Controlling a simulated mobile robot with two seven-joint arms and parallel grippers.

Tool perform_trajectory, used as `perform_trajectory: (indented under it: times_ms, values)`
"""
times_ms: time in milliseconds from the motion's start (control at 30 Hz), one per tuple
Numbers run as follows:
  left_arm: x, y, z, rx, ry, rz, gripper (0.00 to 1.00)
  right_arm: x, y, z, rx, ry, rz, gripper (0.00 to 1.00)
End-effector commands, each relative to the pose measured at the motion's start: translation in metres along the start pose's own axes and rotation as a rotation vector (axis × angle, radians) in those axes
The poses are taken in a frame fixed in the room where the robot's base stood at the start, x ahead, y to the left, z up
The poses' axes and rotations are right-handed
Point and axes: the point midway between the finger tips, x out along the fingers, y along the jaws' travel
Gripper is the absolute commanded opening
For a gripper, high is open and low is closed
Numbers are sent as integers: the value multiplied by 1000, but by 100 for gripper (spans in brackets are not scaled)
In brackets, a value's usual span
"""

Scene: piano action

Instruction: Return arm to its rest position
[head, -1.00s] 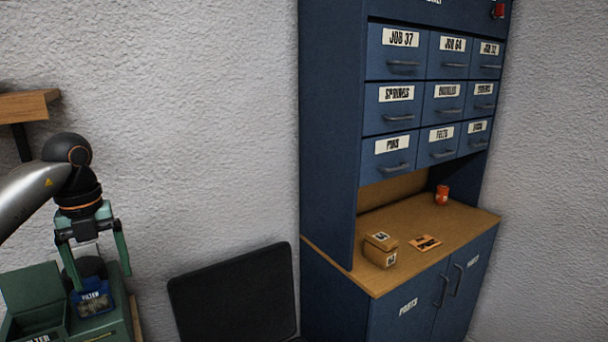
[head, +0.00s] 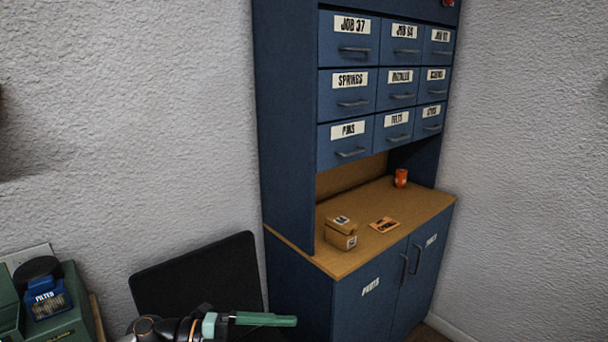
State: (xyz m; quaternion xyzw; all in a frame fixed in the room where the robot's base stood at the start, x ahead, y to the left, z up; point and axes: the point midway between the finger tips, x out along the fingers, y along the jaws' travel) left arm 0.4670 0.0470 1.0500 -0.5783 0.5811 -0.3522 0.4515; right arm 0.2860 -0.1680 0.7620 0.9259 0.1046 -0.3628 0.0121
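My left arm shows at the bottom edge, with its green gripper (head: 290,321) pointing right, low in front of the black panel. The gripper is seen side-on, so I cannot tell whether its fingers are apart. No object shows at its tips. The blue item labelled FILTER (head: 47,304) sits in the green machine or case (head: 68,328) at the lower left, apart from the gripper. A black round part (head: 38,268) is just behind it. My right gripper is not in view.
A blue cabinet (head: 285,130) with labelled drawers stands at the right. Its wooden counter (head: 415,207) holds a small cardboard box (head: 341,232), an orange label or card (head: 384,225) and an orange can (head: 401,178). A black panel (head: 200,275) stands against the wall.

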Motion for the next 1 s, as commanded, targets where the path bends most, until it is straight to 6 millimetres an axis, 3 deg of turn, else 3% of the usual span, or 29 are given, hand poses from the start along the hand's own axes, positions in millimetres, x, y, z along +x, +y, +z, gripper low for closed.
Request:
perform_trajectory:
  times_ms: [33,167,267,367,467,567,700,800,900,1000]
  values:
    - [9,2,-5,-58,-11,-109,87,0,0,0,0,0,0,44]
    - [14,2,-1,-216,-107,-374,87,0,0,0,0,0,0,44]
    - [5,15,10,-366,-222,-547,87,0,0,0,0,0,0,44]
    - [-11,42,23,-539,-365,-685,87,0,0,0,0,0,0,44]
    - [-31,85,33,-730,-528,-784,87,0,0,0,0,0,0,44]
    - [-52,141,33,-934,-704,-843,87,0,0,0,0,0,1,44]
    - [-78,230,12,-1228,-944,-853,87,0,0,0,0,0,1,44]
    - [-90,283,-14,-1401,-1073,-824,87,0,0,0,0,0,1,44]
    - [-97,318,-36,-1522,-1156,-790,87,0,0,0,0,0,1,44]
    - [-100,335,-51,-1588,-1199,-768,87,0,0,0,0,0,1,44]
